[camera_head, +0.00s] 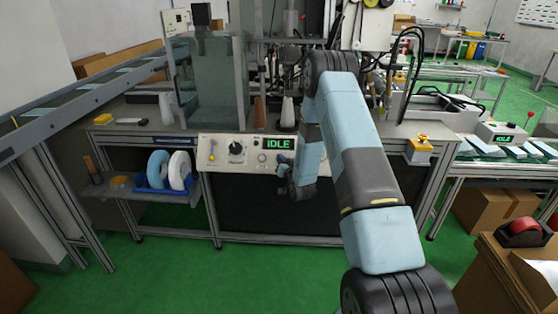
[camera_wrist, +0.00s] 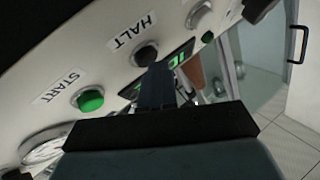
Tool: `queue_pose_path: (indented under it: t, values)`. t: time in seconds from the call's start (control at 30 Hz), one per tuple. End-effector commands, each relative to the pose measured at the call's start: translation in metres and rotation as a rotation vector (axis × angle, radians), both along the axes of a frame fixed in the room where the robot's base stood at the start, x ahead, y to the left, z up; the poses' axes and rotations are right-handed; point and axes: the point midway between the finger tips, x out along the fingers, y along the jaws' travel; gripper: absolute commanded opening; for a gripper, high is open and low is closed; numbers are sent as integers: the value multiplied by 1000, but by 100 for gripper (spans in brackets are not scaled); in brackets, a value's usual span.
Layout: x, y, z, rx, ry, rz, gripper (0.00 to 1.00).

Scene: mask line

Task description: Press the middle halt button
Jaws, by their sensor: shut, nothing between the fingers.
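The control panel (camera_head: 230,161) is a pale box on the front of the workbench, with a green display (camera_head: 278,143) reading IDLE. In the wrist view the panel (camera_wrist: 112,55) appears tilted. The black button labelled HALT (camera_wrist: 145,54) sits between the green START button (camera_wrist: 90,100) and a pale round button (camera_wrist: 199,16).
My arm hides part of the bench right of the panel. A glass guard (camera_head: 208,85) stands on the bench above it. A yellow box with a red button (camera_head: 420,146) is to the right.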

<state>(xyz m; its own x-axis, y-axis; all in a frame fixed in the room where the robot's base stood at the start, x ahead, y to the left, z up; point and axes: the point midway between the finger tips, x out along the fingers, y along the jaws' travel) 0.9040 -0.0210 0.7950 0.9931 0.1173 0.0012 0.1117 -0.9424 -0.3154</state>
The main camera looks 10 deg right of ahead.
Motion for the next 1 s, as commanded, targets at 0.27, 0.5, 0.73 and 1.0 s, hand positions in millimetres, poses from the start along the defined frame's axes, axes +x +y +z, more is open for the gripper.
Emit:
queue_pose_path:
  t: [0.27, 0.5, 0.73, 1.0]
  values:
    - [-5, 1, 4, 0, 0, -1, 0]
    - [-12, 3, 10, 0, -1, 0, 0]
    - [-12, 4, 10, 0, 0, 0, 0]
    - [-21, 7, 19, 0, 0, 0, 0]
